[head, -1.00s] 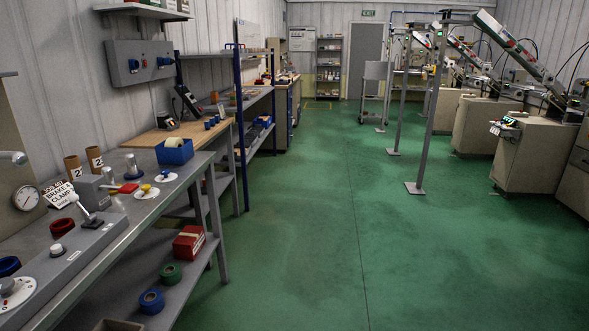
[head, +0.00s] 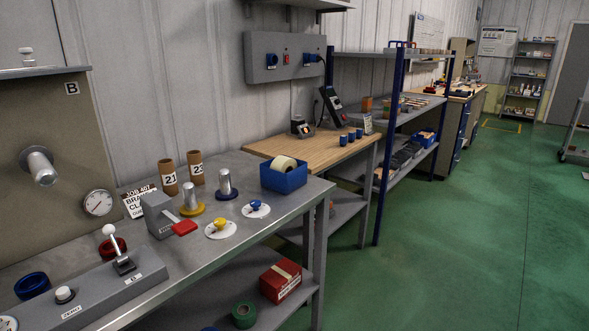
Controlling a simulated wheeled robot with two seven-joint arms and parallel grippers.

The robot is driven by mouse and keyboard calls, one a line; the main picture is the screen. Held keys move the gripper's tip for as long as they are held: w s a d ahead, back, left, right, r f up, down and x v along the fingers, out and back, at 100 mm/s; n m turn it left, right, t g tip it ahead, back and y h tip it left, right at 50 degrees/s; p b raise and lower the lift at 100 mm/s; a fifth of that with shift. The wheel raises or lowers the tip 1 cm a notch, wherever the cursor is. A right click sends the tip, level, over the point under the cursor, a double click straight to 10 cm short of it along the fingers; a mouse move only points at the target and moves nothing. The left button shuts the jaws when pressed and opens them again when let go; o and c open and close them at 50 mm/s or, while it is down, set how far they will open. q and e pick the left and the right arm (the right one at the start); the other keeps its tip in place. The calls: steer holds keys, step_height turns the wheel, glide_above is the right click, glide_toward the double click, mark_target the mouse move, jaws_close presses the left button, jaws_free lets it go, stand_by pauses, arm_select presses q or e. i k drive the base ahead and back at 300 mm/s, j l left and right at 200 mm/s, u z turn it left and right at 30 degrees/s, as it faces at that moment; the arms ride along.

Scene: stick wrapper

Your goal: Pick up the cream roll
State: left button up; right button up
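The cream roll (head: 284,163) sits in a small open blue bin (head: 284,179) near the far right end of the grey metal bench (head: 262,217). Its upper part shows above the bin's rim; its lower part is hidden inside. Neither of my grippers is in the head view, so nothing shows of where they are.
On the bench stand two brown tubes (head: 195,167), metal posts, a grey clamp with a red handle (head: 184,228), and a lever box (head: 95,290). A red box (head: 281,281) and green roll (head: 244,315) lie on the lower shelf.

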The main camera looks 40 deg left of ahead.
mark_target(283, 164)
steer(key=i+u, duration=0.4)
steer(key=i+l+u, duration=0.15)
steer(key=i+u, duration=0.2)
steer(key=i+l+u, duration=0.2)
steer(key=u, duration=0.2)
steer(key=i+l+u, duration=0.35)
